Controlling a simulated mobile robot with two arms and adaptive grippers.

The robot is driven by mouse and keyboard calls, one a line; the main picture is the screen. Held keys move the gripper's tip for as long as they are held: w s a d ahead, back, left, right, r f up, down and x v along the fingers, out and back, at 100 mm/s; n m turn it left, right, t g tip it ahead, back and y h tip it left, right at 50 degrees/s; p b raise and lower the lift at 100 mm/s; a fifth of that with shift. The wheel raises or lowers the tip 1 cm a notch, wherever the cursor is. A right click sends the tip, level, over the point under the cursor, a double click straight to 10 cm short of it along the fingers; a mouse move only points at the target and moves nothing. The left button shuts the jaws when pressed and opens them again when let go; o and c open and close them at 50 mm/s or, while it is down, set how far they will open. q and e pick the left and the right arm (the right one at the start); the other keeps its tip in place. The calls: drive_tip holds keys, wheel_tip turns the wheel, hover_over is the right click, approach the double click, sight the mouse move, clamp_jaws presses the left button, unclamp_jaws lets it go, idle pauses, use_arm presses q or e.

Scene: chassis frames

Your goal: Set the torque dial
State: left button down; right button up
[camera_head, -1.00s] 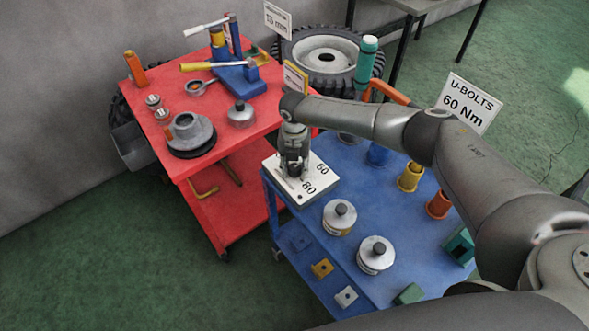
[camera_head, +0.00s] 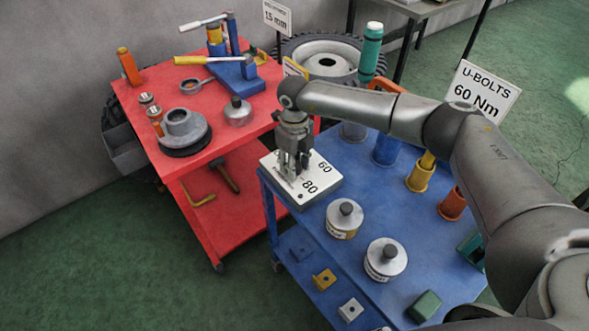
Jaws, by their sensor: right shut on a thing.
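My right gripper (camera_head: 290,174) points down over the plate and is shut on the dial's knob, which the fingers mostly hide. I cannot read the dial's setting, and any marks behind the gripper are hidden. A white sign (camera_head: 482,92) at the right reads "U-BOLTS 60 Nm". My left gripper is not in view.
The blue cart (camera_head: 310,222) also bears two round silver tins (camera_head: 344,218), colored cups (camera_head: 420,174) and a green block (camera_head: 424,306). A red cart (camera_head: 150,115) with tools and metal parts stands at the left.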

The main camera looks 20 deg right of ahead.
drive_tip(key=n+b, duration=0.3)
drive_tip(key=n, duration=0.1)
drive_tip(key=shift+f, duration=0.15)
drive_tip(key=shift+n+b, duration=1.15)
drive_tip(key=shift+n, duration=0.35)
drive_tip(key=shift+r, duration=0.2)
drive_tip(key=o, duration=1.1)
drive_tip(key=shift+c, duration=0.2)
